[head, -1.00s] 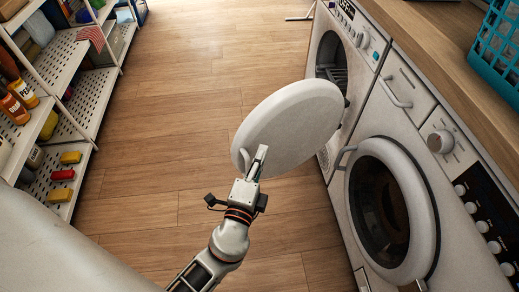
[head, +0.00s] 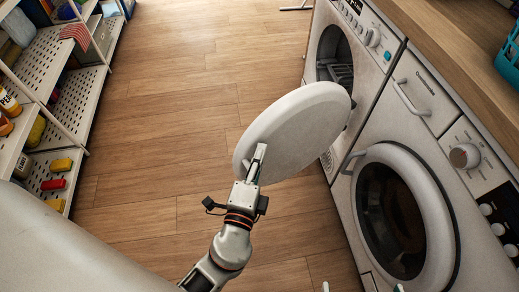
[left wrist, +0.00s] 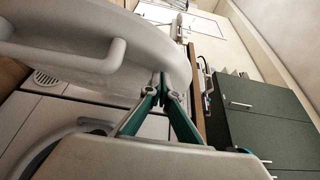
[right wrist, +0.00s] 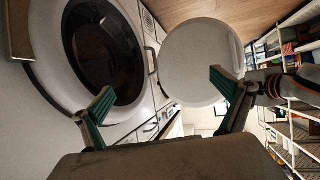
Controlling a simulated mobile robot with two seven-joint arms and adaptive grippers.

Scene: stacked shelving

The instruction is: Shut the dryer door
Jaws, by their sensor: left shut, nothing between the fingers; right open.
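The dryer door (head: 292,125) is a round white disc, swung open away from the dryer (head: 388,20), whose dark round opening (head: 335,62) shows behind it. My left gripper (head: 260,150) is shut and empty, its fingertips at the outer face of the door near the lower left; contact is hard to tell. In the left wrist view its closed fingers (left wrist: 160,85) are beside the door's edge, and the door's handle (left wrist: 95,60) shows to the left. My right gripper (right wrist: 160,82) is open and empty in the right wrist view, with the door (right wrist: 195,65) beyond it.
A second machine with a closed round glass door (head: 400,215) stands nearer, right of the dryer. A wooden counter (head: 450,60) runs above both, with a teal basket (head: 510,45). Shelves (head: 75,105) with bottles line the left. The wooden floor (head: 165,110) between is clear.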

